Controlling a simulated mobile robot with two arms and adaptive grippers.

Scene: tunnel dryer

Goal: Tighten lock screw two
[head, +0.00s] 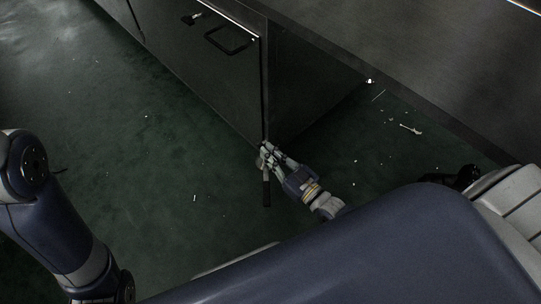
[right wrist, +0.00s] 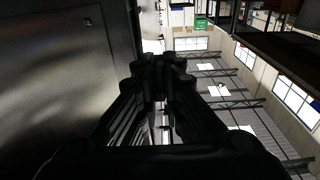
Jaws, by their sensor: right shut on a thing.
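My right gripper (head: 265,153) is at the lower front corner of a dark cabinet (head: 205,72). Its fingers are close together around a small thing with a dark, straight handle-like part (head: 266,192) that points down in the head view. What kind of tool it is cannot be told. In the right wrist view the closed fingers (right wrist: 160,68) show as dark shapes, and what lies between them is hidden. I cannot make out lock screw two in either view. My left arm is at the left edge of the head view, with its gripper out of view.
A wrench-like piece (head: 411,130) and small bright bits lie on the green floor (head: 150,160) at right. The floor left of the gripper is mostly clear. A cabinet wall (right wrist: 65,60) stands close in the wrist view.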

